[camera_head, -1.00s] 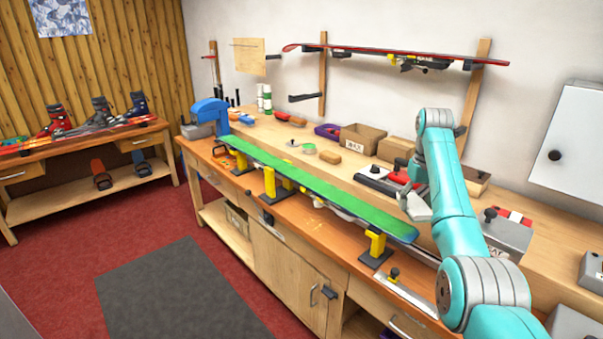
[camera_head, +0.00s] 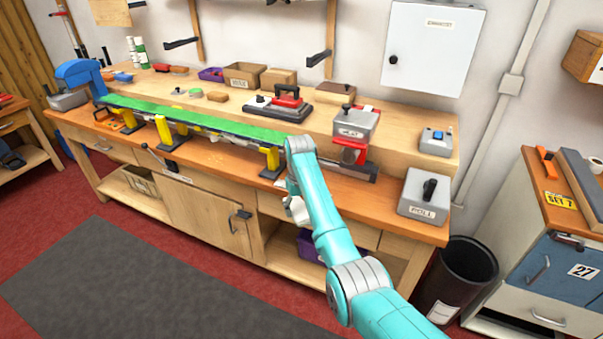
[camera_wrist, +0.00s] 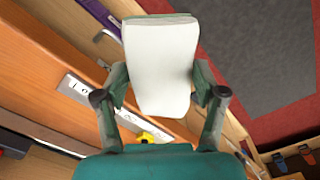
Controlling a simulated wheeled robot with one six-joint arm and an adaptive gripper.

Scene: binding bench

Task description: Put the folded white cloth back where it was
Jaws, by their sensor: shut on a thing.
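The folded white cloth (camera_wrist: 160,65) is held between the two fingers of my gripper (camera_wrist: 160,78) in the wrist view. It looks like a flat, pale pad with a thin greenish edge at its top. In the head view the pale cloth (camera_head: 298,211) shows at the end of my turquoise arm, in front of the bench's front edge and below the green ski's near end. My gripper's fingers are mostly hidden there by the arm.
The bench (camera_head: 398,232) carries a green ski (camera_head: 200,121) on yellow supports and a grey ROLL box (camera_head: 424,196). A black bin (camera_head: 456,283) stands at its right end, before a drawer cabinet (camera_head: 578,265). Open floor with a grey mat (camera_head: 130,285) lies in front.

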